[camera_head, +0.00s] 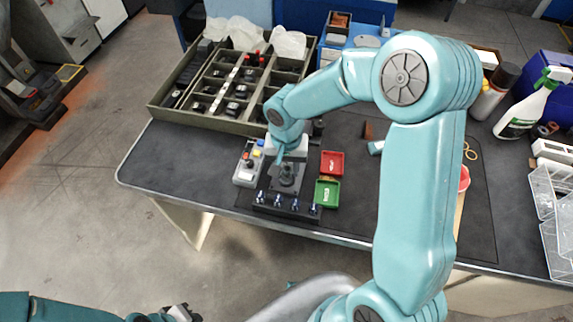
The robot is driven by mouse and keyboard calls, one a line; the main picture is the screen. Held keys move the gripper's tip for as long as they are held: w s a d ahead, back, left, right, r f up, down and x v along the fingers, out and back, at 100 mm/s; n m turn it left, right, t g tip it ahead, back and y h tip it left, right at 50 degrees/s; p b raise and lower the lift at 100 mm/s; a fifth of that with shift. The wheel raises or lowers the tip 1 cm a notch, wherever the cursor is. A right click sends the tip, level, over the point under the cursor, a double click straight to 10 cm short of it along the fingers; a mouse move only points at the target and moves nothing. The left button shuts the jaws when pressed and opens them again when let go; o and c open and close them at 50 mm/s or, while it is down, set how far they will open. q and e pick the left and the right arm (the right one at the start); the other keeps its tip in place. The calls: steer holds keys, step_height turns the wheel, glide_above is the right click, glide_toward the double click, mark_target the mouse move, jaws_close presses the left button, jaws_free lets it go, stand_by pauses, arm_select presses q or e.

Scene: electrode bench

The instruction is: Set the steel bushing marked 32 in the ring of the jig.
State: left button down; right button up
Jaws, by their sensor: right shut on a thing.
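The jig (287,203) is a dark block near the front edge of the bench, with several small blue-and-silver pieces along its front. A dark grey round part (288,176) stands at its upper middle. My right gripper (283,160) is directly over the jig, pointing down and shut on a small piece. This looks like the steel bushing, but the fingers and arm mostly hide it and no mark 32 is readable. I cannot tell if it touches the ring. My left gripper (180,313) is at the bottom edge, away from the bench, partly cut off.
A red bin (332,163) and a green bin (327,193) stand right of the jig. A grey control box (246,170) with coloured buttons is left of it. A large compartment tray (160,112) lies behind. A spray bottle (528,108) and clear boxes (557,225) are at the right.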

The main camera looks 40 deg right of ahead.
steer(key=shift+f+b, duration=1.35)
steer(key=shift+f, duration=0.05)
steer(key=o, duration=1.2)
steer(key=shift+c, duration=0.2)
steer(key=shift+r, duration=0.1)
step_height(320, 180, up, 16)
steer(key=p, duration=0.1)
steer(key=shift+r, duration=0.15)
step_height(320, 180, up, 5)
steer(key=p, duration=0.4)
steer(key=shift+p, duration=0.35)
